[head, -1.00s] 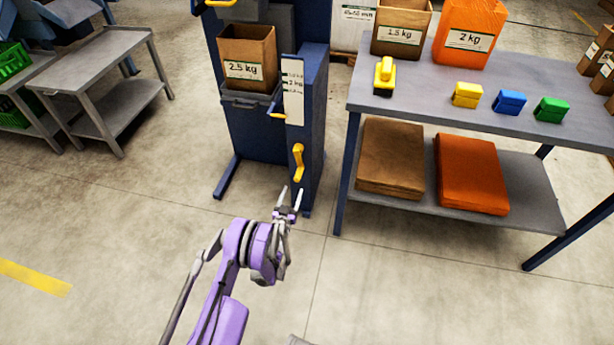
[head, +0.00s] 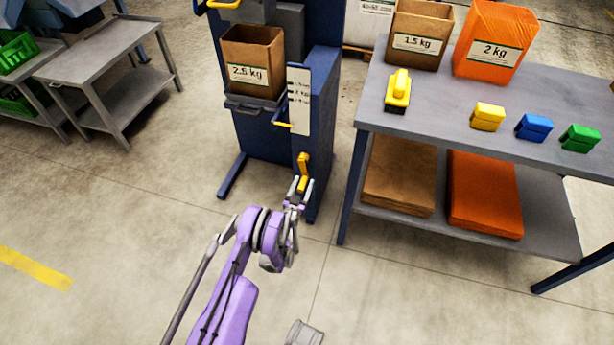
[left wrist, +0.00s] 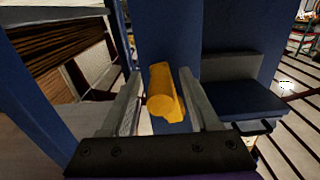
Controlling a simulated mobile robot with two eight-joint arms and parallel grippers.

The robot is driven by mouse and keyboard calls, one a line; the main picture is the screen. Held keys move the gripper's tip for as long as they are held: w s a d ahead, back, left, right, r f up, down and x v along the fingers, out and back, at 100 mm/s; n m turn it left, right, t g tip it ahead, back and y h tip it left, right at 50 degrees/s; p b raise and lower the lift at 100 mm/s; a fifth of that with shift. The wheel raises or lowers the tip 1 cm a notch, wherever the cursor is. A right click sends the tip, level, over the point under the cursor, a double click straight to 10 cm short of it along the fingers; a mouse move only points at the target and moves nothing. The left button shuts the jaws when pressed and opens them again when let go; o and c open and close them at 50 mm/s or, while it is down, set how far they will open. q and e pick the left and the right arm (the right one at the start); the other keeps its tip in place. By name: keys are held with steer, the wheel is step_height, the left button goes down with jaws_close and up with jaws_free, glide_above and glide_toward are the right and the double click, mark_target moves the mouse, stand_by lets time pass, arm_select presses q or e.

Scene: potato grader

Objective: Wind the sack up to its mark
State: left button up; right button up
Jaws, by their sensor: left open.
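A brown sack marked 2.5 kg (head: 252,62) stands open on the grey platform (head: 250,105) of the blue machine. A white scale plate (head: 299,100) with weight marks is on the machine's column, and a yellow pointer (head: 283,124) sits below the 2 kg line. The yellow crank (head: 303,168) is low on the column. My left gripper (head: 300,186) is open at the crank. In the left wrist view, the yellow crank handle (left wrist: 162,92) lies between the open fingers (left wrist: 160,105); I cannot tell if they touch it.
A grey table (head: 440,105) at the right holds sacks, a yellow stapler-like tool (head: 398,90) and coloured blocks. Folded brown sacks (head: 398,175) and orange sacks (head: 484,192) lie on its lower shelf. A grey cart (head: 105,70) stands left.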

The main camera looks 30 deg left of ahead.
arm_select(q)
steer(key=shift+w, duration=0.15)
steer(key=shift+r, duration=0.1)
steer(key=shift+c, duration=0.8)
jaws_close()
stand_by(0.5)
